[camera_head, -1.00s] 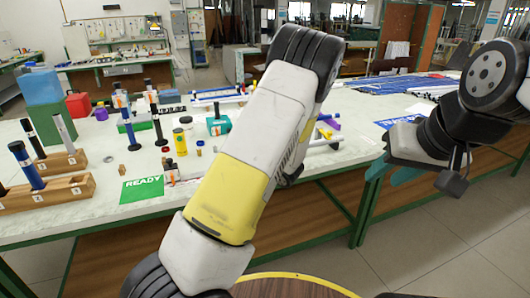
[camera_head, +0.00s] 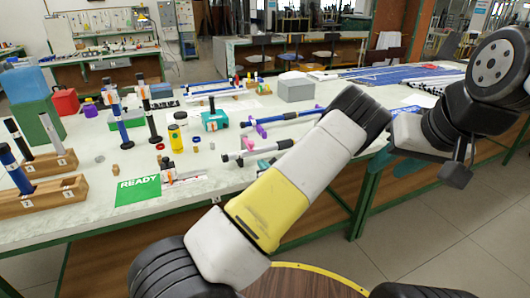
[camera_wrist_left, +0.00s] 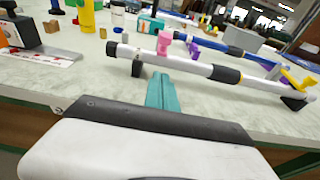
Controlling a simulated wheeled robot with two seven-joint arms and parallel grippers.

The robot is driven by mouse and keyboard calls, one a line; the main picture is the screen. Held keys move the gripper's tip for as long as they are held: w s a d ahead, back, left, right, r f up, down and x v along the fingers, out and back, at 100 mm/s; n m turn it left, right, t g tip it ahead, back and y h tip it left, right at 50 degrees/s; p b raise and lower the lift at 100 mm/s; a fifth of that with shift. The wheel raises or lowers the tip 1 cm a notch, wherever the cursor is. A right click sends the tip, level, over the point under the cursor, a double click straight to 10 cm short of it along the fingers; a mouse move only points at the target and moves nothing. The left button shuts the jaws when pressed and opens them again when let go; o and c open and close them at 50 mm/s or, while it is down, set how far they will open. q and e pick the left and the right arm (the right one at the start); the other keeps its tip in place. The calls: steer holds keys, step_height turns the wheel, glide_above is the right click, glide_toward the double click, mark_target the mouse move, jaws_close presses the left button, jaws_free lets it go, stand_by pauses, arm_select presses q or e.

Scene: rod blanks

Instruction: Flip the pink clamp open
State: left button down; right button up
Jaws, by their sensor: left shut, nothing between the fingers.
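The pink clamp (camera_wrist_left: 164,43) sits on a white rod (camera_wrist_left: 140,54) with dark bands in the left wrist view, rising above it; whether its lever is open I cannot tell. In the head view the pink clamp (camera_head: 248,145) is on the table, left of my left arm. My left gripper (camera_wrist_left: 160,80) is shut and empty, its teal fingers pointing at the white rod from the near side, apart from the clamp. My right gripper (camera_head: 407,166) is at the right, by the table's front edge, far from the clamp.
A yellow clamp (camera_wrist_left: 297,82) is at the white rod's right end. A blue rod (camera_head: 285,117) with purple clamps lies behind. A yellow cylinder (camera_head: 175,138), teal block (camera_head: 214,121) and green READY card (camera_head: 138,190) are to the left. A grey box (camera_head: 296,88) stands behind.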

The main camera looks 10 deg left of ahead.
mark_target(251, 153)
arm_select(q)
steer(key=x, duration=0.9)
steer(key=shift+w+a, duration=0.2)
steer(key=shift+w, duration=0.1)
steer(key=shift+r, duration=0.1)
